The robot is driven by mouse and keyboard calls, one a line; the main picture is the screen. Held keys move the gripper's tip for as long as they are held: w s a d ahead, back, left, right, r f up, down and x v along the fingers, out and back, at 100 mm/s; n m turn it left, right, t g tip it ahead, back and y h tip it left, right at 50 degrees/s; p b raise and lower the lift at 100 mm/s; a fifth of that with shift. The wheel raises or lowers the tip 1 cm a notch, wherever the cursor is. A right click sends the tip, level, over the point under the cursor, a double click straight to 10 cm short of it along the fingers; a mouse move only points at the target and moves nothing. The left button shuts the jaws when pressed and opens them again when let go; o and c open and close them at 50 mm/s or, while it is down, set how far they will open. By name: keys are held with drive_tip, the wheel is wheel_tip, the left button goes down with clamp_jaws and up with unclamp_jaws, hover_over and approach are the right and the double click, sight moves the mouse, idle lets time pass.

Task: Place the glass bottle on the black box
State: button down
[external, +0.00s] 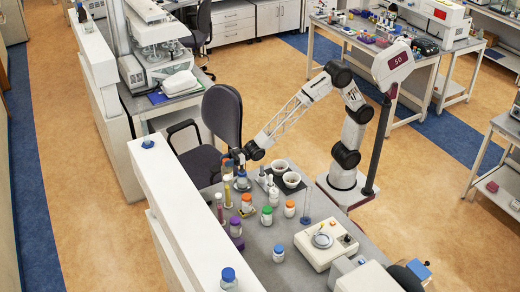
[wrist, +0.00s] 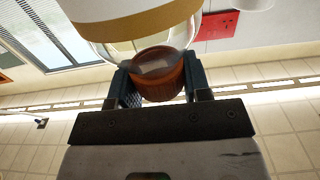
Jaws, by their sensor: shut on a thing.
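My gripper (external: 234,158) is above the grey bench in the external view, near its far left edge. In the wrist view my gripper (wrist: 160,82) has its two dark fingers closed on the orange-brown cap of a clear glass bottle (wrist: 97,48). The bottle's upper picture part shows a white and tan band, and its far end is cut off by the frame. In the external view the held bottle is too small and hidden to make out clearly. A dark flat base (external: 290,191) lies under two white bowls; I cannot tell whether it is the black box.
Several capped bottles and tubes stand close by, including a green-capped one (external: 266,215) and an orange-capped one (external: 289,208). A beige instrument (external: 325,244) stands at the near right. A white ledge (external: 190,220) borders the bench's left.

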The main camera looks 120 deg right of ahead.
idle(0.4)
drive_tip(key=shift+w+d+f, duration=0.1)
drive_tip(key=shift+w+f, duration=0.05)
drive_tip(key=shift+w, duration=0.55)
drive_tip(key=w+d+f, duration=0.1)
drive_tip(key=w, duration=1.3)
drive_tip(key=shift+w+d+f, duration=0.15)
drive_tip(key=shift+w+d, duration=0.05)
drive_tip(key=shift+w, duration=0.05)
drive_tip(key=shift+f, duration=1.85)
drive_tip(key=c, duration=0.6)
unclamp_jaws()
drive_tip(key=shift+f, duration=0.1)
drive_tip(key=shift+o, duration=0.2)
